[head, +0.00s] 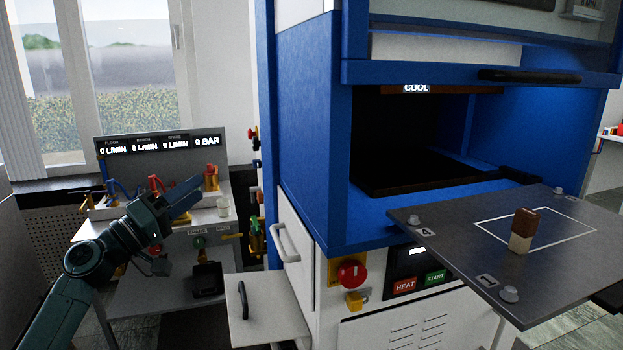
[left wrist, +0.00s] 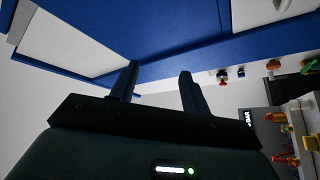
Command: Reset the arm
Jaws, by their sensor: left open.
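My left gripper (head: 186,206) is raised in front of the valve bench at the left of the head view, its fingers pointing up and right. In the left wrist view its two fingers (left wrist: 158,88) stand apart with nothing between them. Behind them in that view are the blue press frame and a white wall. My right gripper does not show in either view.
The blue press (head: 305,130) has an open chamber. Its dark plate (head: 440,235) sticks out at right with a brown and cream block (head: 523,230) on it.

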